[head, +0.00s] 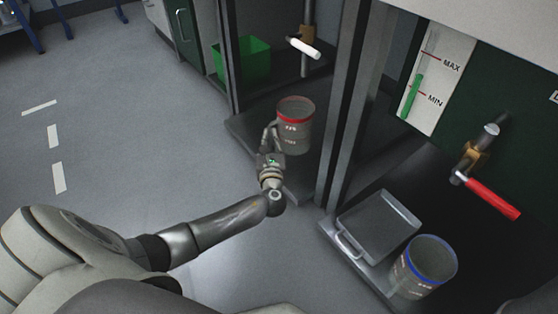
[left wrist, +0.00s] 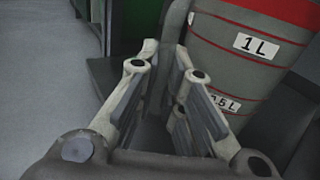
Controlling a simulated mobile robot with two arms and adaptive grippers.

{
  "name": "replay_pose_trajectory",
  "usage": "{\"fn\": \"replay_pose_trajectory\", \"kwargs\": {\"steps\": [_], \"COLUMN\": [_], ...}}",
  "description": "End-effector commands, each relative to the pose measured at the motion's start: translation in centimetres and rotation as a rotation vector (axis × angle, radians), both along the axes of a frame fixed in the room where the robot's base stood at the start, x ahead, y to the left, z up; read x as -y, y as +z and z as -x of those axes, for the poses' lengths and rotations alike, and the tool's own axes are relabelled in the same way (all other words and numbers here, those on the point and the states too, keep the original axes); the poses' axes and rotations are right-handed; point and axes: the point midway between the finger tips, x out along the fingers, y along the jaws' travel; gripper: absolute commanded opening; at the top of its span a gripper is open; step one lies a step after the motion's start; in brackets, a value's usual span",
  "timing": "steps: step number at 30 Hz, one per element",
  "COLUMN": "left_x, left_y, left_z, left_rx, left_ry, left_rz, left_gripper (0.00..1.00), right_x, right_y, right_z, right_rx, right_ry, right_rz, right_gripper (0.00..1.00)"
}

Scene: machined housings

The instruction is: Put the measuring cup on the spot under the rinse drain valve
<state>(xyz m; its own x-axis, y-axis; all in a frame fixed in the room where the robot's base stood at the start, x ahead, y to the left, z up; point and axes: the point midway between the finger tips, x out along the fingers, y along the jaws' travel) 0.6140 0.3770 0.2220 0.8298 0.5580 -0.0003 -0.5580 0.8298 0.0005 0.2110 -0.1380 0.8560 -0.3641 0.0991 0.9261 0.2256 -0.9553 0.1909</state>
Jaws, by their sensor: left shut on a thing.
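A grey measuring cup with a red rim (head: 295,128) is at the left bay, upright or nearly so, over its dark floor plate (head: 248,126). I cannot tell whether it touches the plate. My left gripper (head: 270,155) is at the cup's near left side, shut on its handle. In the left wrist view the fingers (left wrist: 168,95) close around a grey handle beside the cup (left wrist: 225,60), which is marked 1 L. A valve with a white lever (head: 304,47) is above and behind the cup. A valve with a red lever (head: 490,195) is in the right bay. No valve name is readable.
A second cup with a blue rim (head: 424,268) stands in the right bay, beside a grey square tray (head: 378,228). A frame post (head: 345,110) divides the bays. A green bin (head: 243,60) is behind the left bay. A MIN/MAX level gauge (head: 434,80) is at upper right. The left floor is clear.

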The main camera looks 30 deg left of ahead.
Motion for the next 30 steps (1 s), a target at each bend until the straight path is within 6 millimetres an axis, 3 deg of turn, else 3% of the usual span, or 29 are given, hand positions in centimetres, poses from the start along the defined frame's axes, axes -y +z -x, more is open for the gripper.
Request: {"fn": "replay_pose_trajectory", "kwargs": {"steps": [1,6,14,21,30], "left_x": [0.0,0.0,0.0,0.0,0.0], "left_y": [-1.5,-4.0,-5.3,-8.0,-8.1], "left_z": [0.0,0.0,0.0,0.0,0.0], "left_rx": [0.001,0.002,0.002,0.002,0.002], "left_ry": [0.0,-0.001,-0.001,-0.001,-0.001], "left_rz": [-0.001,-0.001,-0.001,0.0,0.0], "left_gripper": [0.0,0.0,0.0,0.0,0.0], "right_x": [0.0,0.0,0.0,0.0,0.0], "right_y": [-1.4,-3.5,-4.6,-7.1,-7.1], "right_z": [0.0,0.0,0.0,0.0,0.0], "right_rx": [-0.001,-0.001,-0.001,0.0,-0.001], "right_ry": [0.0,0.0,0.0,0.0,0.0], "right_rz": [0.0,0.0,0.0,0.0,0.0], "right_gripper": [0.4,0.4,0.4,0.4,0.4]}}
